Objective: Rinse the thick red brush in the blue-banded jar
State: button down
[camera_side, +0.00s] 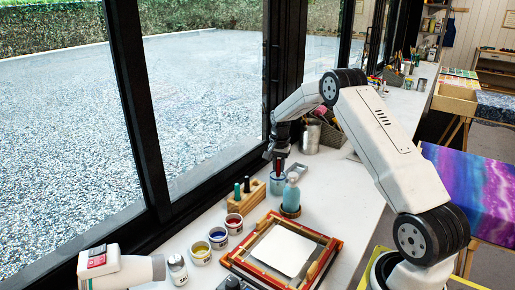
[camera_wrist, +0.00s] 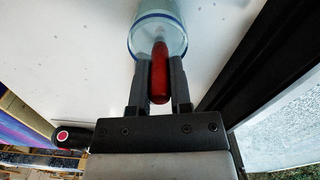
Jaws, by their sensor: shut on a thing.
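The thick red brush (camera_wrist: 159,75) is between the two fingers of my gripper (camera_wrist: 160,72), which is shut on its handle. In the side view my gripper (camera_side: 279,156) is above the blue-banded jar (camera_side: 277,186), with a bit of the red handle (camera_side: 279,167) showing below the fingers. In the wrist view the clear jar (camera_wrist: 147,14) has a blue band near its rim. The brush's far end reaches into the jar's outline. The bristles are hidden, so I cannot tell how deep they are.
A wooden block (camera_side: 246,202) holding dark- and green-handled tools stands beside the jar. A bottle of bluish liquid (camera_side: 291,196) is close to the jar. Red, blue and yellow paint pots (camera_side: 218,238) and a wooden frame (camera_side: 245,262) with white cloth lie nearer the camera. Windows border the left.

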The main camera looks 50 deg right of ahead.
jog(key=shift+w+a+r, duration=0.2)
jog(key=shift+w+a, duration=0.05)
jog(key=shift+a, duration=0.05)
jog(key=shift+s+a+f, duration=0.2)
jog(key=shift+s+a, duration=0.2)
jog(key=shift+s, duration=0.15)
jog(key=shift+d+r, duration=0.45)
jog(key=shift+d, duration=0.3)
jog(key=shift+w+a+f, duration=0.1)
jog(key=shift+w+f, duration=0.3)
jog(key=shift+f, duration=0.15)
jog(key=shift+w+a+r, duration=0.15)
jog(key=shift+a+r, duration=0.15)
jog(key=shift+s+a+f, duration=0.25)
jog(key=shift+s+a, duration=0.1)
jog(key=shift+s, duration=0.25)
jog(key=shift+d+r, duration=0.45)
jog(key=shift+d, duration=0.15)
jog(key=shift+w+d+f, duration=0.1)
jog(key=shift+w+f, duration=0.25)
jog(key=shift+f, duration=0.05)
jog(key=shift+w, duration=0.1)
jog(key=shift+s+a+r, duration=0.15)
jog(key=shift+a+r, duration=0.05)
jog(key=shift+r, duration=1.8)
jog(key=shift+s+a+r, duration=0.1)
jog(key=shift+a+r, duration=0.05)
jog(key=shift+r, duration=1.8)
